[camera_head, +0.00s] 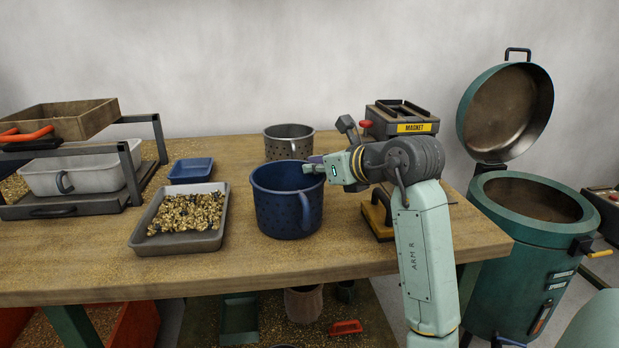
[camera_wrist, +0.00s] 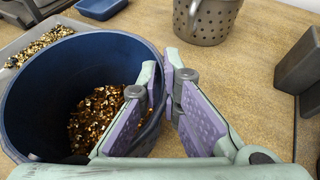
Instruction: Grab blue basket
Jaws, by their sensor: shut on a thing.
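The blue basket (camera_head: 283,213) is a dark blue perforated pot standing upright on the wooden table. In the wrist view its rim (camera_wrist: 60,45) fills the left side, and gold-coloured bits (camera_wrist: 95,118) lie inside it. My gripper (camera_head: 314,166) is at the right side of the basket's rim. In the wrist view my gripper (camera_wrist: 168,95) has one purple-padded finger inside the basket and the other outside it. The fingers are shut on the basket's rim or handle; the exact contact is partly hidden by the fingers.
A grey perforated basket (camera_head: 289,143) stands behind the blue one. To the left are a grey tray of gold bits (camera_head: 180,245) and a small blue tray (camera_head: 191,169). A magnet box (camera_head: 400,122) stands behind my arm. A green drum (camera_head: 530,245) with a raised lid is at right.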

